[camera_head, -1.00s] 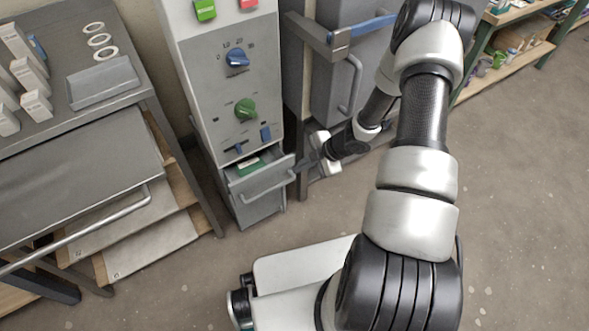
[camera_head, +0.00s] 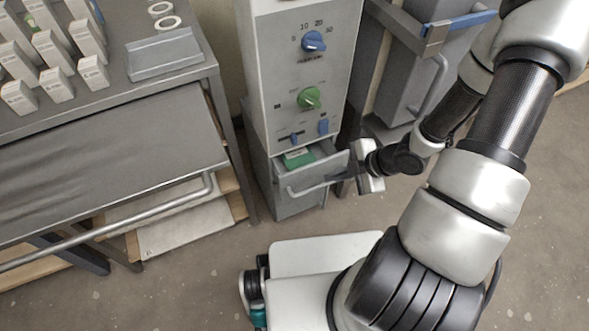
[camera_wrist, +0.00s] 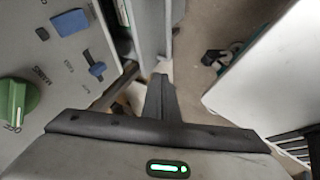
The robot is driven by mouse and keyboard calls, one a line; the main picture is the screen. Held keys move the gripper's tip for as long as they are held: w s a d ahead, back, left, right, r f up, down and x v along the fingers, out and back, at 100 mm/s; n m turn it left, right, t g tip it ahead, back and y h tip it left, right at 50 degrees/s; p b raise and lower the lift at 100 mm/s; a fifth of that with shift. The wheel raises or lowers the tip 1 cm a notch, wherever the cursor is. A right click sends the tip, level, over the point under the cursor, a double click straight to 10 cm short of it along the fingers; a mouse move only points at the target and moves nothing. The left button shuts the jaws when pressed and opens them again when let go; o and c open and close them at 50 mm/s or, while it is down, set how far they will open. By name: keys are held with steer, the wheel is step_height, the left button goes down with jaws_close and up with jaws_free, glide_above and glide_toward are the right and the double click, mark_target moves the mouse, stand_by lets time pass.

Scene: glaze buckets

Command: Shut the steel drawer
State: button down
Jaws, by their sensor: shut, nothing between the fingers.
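The steel drawer (camera_head: 308,193) is at the bottom of the grey control cabinet. It stands partly pulled out, and a green item (camera_head: 298,158) shows inside it. A bar handle runs across its front. My gripper (camera_head: 338,179) is at the right end of the drawer front, near the handle's end. Its fingers are shut with nothing between them. I cannot tell whether they touch the drawer. In the wrist view the closed fingers (camera_wrist: 160,98) point toward a grey upright strip, probably the drawer front.
The cabinet (camera_head: 290,90) carries a blue knob (camera_head: 314,41), a green knob (camera_head: 309,97) and small blue switches. A metal workbench (camera_head: 120,150) with small white boxes stands at left. A grey unit with a blue-ended bar (camera_head: 440,35) stands at right.

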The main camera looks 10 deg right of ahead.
steer(key=b, duration=0.5)
glide_toward(295, 177)
steer(key=f, duration=0.1)
steer(key=a+f, duration=0.1)
steer(key=f, duration=0.1)
steer(key=shift+w+a+f, duration=0.1)
steer(key=shift+a+f, duration=0.15)
steer(key=shift+f, duration=0.05)
steer(key=shift+w+a, duration=0.2)
steer(key=shift+w, duration=0.4)
